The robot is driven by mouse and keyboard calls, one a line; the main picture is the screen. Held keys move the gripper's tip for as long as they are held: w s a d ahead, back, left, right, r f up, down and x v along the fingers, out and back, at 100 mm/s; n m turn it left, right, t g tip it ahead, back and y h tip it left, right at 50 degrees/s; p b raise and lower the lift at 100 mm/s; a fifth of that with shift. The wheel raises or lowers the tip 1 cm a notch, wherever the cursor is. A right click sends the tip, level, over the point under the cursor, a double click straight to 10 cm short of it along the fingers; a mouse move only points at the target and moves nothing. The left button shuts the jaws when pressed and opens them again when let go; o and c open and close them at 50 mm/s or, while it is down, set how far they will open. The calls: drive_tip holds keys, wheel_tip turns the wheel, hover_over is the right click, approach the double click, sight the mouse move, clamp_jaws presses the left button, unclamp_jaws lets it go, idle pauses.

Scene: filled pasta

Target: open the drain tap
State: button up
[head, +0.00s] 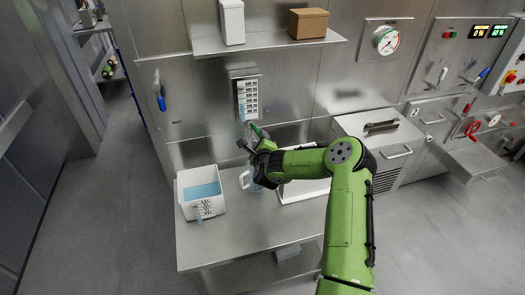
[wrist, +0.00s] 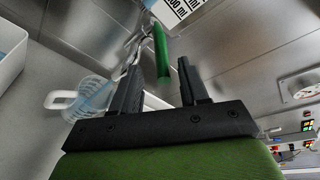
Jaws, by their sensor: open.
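A tap with a green lever handle (wrist: 161,55) is on the wall below a level gauge marked in ml; I take it for the drain tap. In the head view its green handle (head: 258,131) shows just above my gripper (head: 250,147). In the wrist view my gripper (wrist: 160,75) is open, and the handle's lower end appears in the gap between its two black fingers. I see no clear contact, and the depth is hard to judge. A clear jug (wrist: 92,100) with a white handle stands below; in the head view my arm partly hides it.
A white tub of blue liquid (head: 201,207) stands at the left of the steel table (head: 245,240). A pale tray (head: 303,190) lies behind my arm. The level gauge (head: 247,97) is on the wall under a shelf (head: 265,42). A blue-handled lever (head: 161,102) is at the left.

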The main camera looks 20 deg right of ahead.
drive_tip(key=p+v, duration=0.7)
drive_tip(key=v, duration=0.4)
drive_tip(key=shift+p, duration=0.35)
drive_tip(key=shift+r, duration=0.1)
